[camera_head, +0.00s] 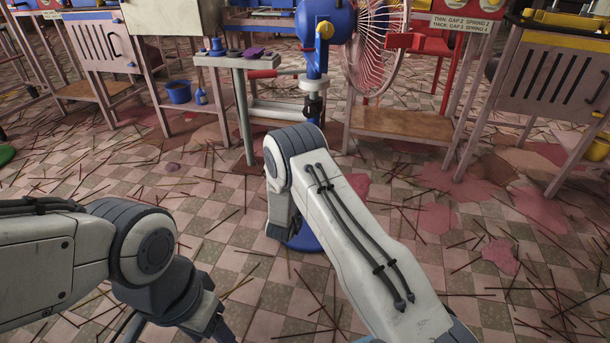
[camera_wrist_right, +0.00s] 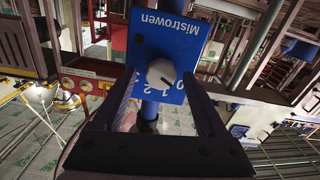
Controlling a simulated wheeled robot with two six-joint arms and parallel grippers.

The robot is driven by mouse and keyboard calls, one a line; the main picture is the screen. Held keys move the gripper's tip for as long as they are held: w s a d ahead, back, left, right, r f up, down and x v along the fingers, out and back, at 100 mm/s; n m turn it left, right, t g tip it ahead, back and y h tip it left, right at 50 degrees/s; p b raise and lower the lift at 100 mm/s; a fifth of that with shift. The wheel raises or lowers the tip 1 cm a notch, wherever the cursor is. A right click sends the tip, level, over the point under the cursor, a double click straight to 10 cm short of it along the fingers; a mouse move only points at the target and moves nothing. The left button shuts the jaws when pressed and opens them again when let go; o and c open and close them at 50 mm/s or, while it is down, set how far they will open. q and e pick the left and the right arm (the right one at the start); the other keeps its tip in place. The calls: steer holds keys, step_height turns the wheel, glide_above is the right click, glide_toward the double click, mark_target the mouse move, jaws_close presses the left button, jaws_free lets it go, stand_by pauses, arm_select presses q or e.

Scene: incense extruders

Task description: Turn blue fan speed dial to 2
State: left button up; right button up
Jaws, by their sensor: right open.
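The blue fan (camera_head: 325,22) stands at the top middle of the head view, with its round wire cage (camera_head: 375,45) to the right. In the right wrist view its blue panel (camera_wrist_right: 167,48), lettered "Mistrowen", appears upside down. The pale round dial (camera_wrist_right: 160,73) is on this panel, with printed numbers beside it; its exact setting is too small to read surely. My right gripper (camera_wrist_right: 160,88) is open, its dark fingers on either side of the dial, with no clear contact. My left gripper (camera_head: 208,318) is low in the head view, its fingertips partly cut off.
A small side table (camera_head: 228,60) with blue and purple items stands left of the fan. A wooden-shelved stand (camera_head: 400,124) is at right. Thin sticks and pink patches litter the tiled floor.

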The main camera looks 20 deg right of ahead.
jaws_close()
steer(key=shift+m, duration=0.3)
steer(key=shift+s+d+f+m+p, duration=0.1)
steer(key=shift+m+p, duration=0.5)
steer(key=shift+m, duration=1.9)
steer(key=shift+s+d+f+m+p, duration=0.1)
steer(key=shift+m+p, duration=0.5)
steer(key=shift+m, duration=1.9)
steer(key=shift+s+m+p, duration=0.1)
steer(key=shift+m+p, duration=0.5)
steer(key=shift+m, duration=1.9)
